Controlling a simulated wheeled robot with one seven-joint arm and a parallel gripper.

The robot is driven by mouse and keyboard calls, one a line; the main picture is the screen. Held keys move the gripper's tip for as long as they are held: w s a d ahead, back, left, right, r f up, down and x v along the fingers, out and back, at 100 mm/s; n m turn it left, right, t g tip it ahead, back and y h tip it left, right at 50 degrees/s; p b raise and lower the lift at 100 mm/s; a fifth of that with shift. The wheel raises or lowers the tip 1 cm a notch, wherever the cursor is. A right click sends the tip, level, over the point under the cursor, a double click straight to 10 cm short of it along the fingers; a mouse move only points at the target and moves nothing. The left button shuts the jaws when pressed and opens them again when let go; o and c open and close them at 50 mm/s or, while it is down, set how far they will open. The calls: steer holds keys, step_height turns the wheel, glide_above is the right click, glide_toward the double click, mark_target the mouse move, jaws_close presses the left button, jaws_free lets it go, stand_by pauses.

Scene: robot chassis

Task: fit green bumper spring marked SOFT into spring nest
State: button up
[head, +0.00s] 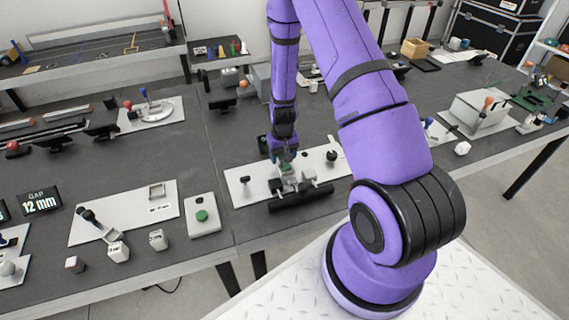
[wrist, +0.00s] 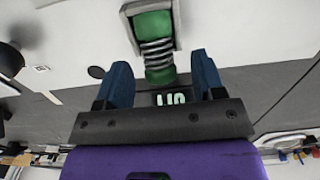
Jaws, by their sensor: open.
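The green bumper spring (wrist: 155,52), a green body with a grey coil around it, is at the top middle of the wrist view. Its far part lies inside the pale square-walled spring nest (wrist: 127,14); its near end sticks out past the walls. I cannot tell how deep it sits, and no SOFT marking is legible. My gripper (wrist: 160,68) is open, with its two dark blue fingers apart on either side of the spring's near end; contact is not visible. In the head view my gripper (head: 287,163) is low over the white plate (head: 239,195), partly hiding the nest area.
A black roller-like bar (head: 302,197) lies along the plate's front edge. A small dark display (wrist: 172,98) with lit characters shows between my fingers. To the left are another white plate (head: 88,212) and a box with a green button (head: 202,216). The table's front edge is close.

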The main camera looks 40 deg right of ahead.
steer(key=shift+f, duration=0.35)
steer(key=c, duration=1.1)
steer(key=shift+r, duration=0.15)
step_height(320, 180, up, 10)
steer(key=shift+f, duration=0.1)
